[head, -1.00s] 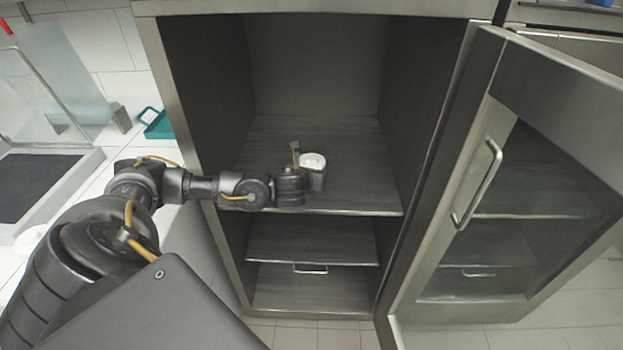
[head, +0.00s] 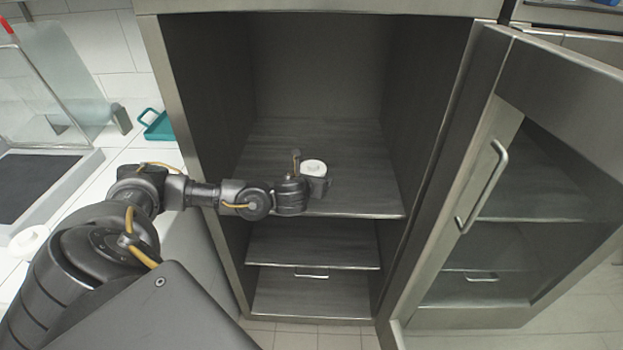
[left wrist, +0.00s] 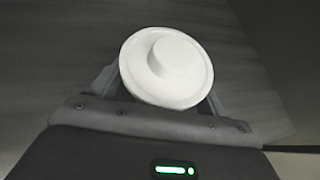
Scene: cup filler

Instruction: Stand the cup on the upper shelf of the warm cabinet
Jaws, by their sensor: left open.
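The cup (head: 313,166) shows as a round white top with a raised centre, inside the warm cabinet over the upper shelf (head: 365,190). My left gripper (head: 314,181) reaches in from the left and hides most of the cup's side. In the left wrist view the cup's white lid (left wrist: 180,82) fills the space between the fingers, which show at both sides beneath its rim. The gripper is open around the cup. The cup looks upright, but its base is hidden, so its contact with the shelf cannot be seen. My right gripper is out of view.
The cabinet door (head: 505,110) stands open on the right. A lower shelf (head: 310,242) lies under the upper one. The upper shelf is bare to the right of and behind the cup. A teal tray (head: 158,126) and a white round object (head: 29,242) are on the left.

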